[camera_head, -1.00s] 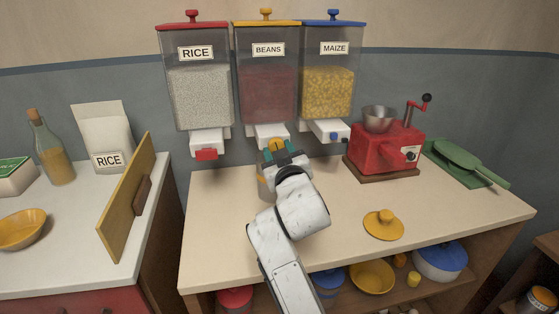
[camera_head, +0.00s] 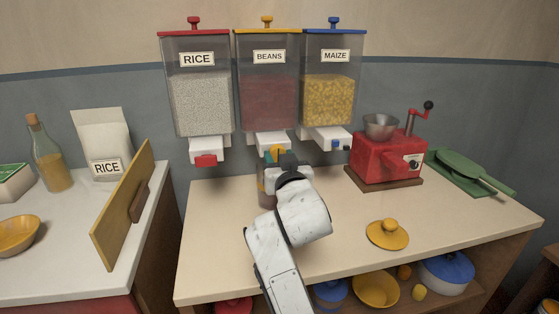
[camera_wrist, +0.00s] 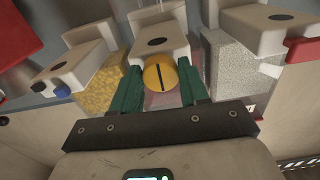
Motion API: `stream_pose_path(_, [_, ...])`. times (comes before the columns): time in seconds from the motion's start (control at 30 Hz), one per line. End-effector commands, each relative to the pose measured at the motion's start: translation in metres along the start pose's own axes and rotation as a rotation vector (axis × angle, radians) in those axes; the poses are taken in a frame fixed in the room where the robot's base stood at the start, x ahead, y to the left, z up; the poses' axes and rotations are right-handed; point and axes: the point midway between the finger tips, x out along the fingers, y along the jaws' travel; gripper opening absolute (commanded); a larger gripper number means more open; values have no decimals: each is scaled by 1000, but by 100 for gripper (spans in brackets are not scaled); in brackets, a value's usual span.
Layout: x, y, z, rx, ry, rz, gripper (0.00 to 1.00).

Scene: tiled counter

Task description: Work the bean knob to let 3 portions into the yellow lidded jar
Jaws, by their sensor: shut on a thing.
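The bean dispenser (camera_head: 268,98), labelled BEANS, hangs in the middle of the wall row. Its round yellow knob (camera_wrist: 160,76) has a dark slot, which stands upright in the wrist view. My gripper (camera_wrist: 162,84) has its green fingers on either side of the knob and is shut on it. In the head view my gripper (camera_head: 279,158) is at the spout and covers part of it. A jar (camera_head: 265,188) stands under the bean spout, mostly hidden behind my arm; its contents cannot be made out. A yellow lid (camera_head: 387,234) lies on the counter at right.
The rice dispenser (camera_head: 196,93) and maize dispenser (camera_head: 329,90) flank the bean one. A red grinder (camera_head: 387,158) stands right on the counter (camera_head: 225,255). A wooden board (camera_head: 122,205) leans at left. Counter space left of my arm is clear.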

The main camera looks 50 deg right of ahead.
Motion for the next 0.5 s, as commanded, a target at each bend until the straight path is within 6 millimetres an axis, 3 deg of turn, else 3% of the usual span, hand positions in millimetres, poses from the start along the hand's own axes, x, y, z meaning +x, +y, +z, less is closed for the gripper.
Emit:
stream_pose_path(0.1, [0, 0, 4, -2, -10, 1, 14])
stream_pose_path(0.13, [0, 0, 4, -2, -10, 1, 46])
stream_pose_path(0.37, [0, 0, 2, -2, -5, 1, 68])
stream_pose_path(0.5, [0, 0, 2, -2, -3, 0, 68])
